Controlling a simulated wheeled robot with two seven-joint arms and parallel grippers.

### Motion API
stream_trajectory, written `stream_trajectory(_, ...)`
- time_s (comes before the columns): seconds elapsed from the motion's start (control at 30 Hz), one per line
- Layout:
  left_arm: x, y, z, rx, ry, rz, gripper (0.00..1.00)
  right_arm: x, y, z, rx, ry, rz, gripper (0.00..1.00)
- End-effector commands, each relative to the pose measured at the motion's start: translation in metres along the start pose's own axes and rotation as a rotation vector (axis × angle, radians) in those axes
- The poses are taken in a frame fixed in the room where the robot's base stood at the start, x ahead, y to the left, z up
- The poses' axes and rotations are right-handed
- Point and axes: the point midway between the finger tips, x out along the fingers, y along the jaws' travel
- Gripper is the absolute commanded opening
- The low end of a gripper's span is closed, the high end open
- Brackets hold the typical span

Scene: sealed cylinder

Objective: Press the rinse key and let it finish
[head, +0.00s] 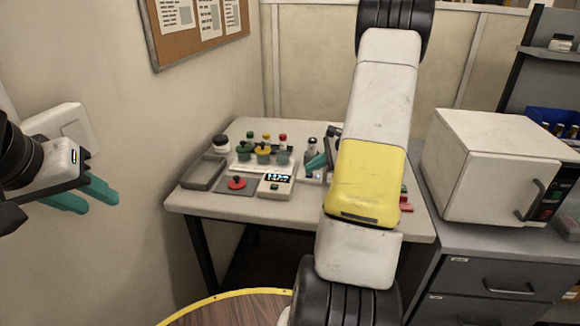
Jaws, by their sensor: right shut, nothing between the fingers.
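A small pale console (276,186) with a lit display and a green key stands near the front of the white table. A smaller unit (312,177) with a bluish light sits just right of it. I cannot read which key is the rinse key. My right gripper (315,163) is shut and empty, with its teal fingertips close over the smaller unit; I cannot tell whether they touch it. My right arm hides part of the table. My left gripper (83,195) is open and empty by the left wall, away from the table.
The table (215,206) carries a grey tray (203,173), a red knob on a grey plate (237,184), several capped bottles and a dark-lidded jar (220,144). A white oven-like box (485,165) stands on the grey cabinet at right. A round wooden top (235,311) is in front.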

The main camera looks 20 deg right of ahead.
Motion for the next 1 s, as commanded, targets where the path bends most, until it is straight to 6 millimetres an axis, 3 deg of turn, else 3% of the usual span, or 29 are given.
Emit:
stream_trajectory(0.5, 0.000, 0.000, 0.000, 0.000, 0.000, 0.000, 0.36, -0.007, -0.006, 0.005, 0.000, 0.000, -0.001, 0.00)
stream_trajectory(1.0, 0.000, 0.000, 0.000, 0.000, 0.000, 0.000, 0.36, -0.039, -0.029, 0.028, -0.001, 0.000, -0.002, 0.00)
